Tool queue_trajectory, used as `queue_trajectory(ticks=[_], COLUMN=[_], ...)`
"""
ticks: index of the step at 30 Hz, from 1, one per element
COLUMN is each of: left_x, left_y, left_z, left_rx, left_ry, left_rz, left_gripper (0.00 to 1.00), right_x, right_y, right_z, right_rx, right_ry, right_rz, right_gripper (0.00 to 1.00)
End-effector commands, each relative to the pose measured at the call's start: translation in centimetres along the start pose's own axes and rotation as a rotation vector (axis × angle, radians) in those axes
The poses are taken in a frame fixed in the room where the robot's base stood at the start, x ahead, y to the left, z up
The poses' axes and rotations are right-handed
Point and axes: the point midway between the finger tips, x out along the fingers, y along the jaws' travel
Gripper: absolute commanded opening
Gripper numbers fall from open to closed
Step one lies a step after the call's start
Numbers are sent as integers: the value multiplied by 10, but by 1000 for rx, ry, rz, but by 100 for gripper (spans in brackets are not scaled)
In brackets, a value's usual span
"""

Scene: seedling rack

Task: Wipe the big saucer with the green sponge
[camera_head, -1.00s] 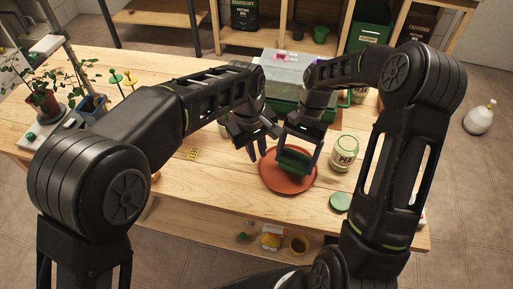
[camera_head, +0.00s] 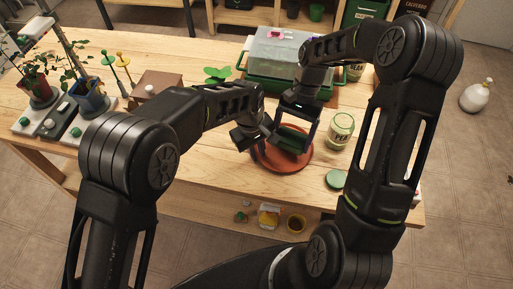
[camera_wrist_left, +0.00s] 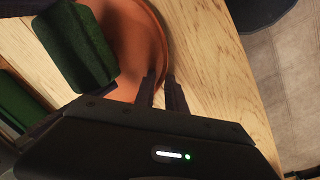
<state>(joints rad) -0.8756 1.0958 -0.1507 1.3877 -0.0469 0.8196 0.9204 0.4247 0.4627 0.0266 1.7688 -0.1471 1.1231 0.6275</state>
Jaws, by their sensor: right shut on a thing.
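The big saucer (camera_head: 285,163) is a round terracotta dish on the wooden table, also in the left wrist view (camera_wrist_left: 132,35). My right gripper (camera_head: 293,143) is shut on the green sponge (camera_head: 292,135) and holds it over the saucer; I cannot tell whether it touches. The sponge also shows in the left wrist view (camera_wrist_left: 88,50). My left gripper (camera_head: 254,150) is low at the saucer's left edge. In the left wrist view its two fingers (camera_wrist_left: 161,92) stand a little apart, at the saucer's rim. I cannot tell whether they touch the rim.
A pale jar labelled PEA (camera_head: 340,130) stands right of the saucer, with a green lid (camera_head: 336,179) in front. A clear-lidded green box (camera_head: 285,50) stands behind. A brown box (camera_head: 158,85) and potted plants (camera_head: 88,98) are at left. Bare table lies left of the saucer.

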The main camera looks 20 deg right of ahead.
Motion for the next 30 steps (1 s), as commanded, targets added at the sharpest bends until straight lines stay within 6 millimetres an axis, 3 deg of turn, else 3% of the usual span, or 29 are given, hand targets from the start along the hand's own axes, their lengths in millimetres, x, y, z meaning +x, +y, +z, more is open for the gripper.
queue_trajectory(ticks=[2,8,30], left_x=[0,0,0], left_y=[0,0,0], left_z=[0,0,0], left_rx=[0,0,0], left_ry=[0,0,0], left_rz=[0,0,-1], left_gripper=[15,0,0], right_x=[0,0,0], right_y=[0,0,0], right_z=[0,0,0], right_rx=[0,0,0], right_ry=[0,0,0], right_rz=[0,0,0], right_gripper=[48,48,48])
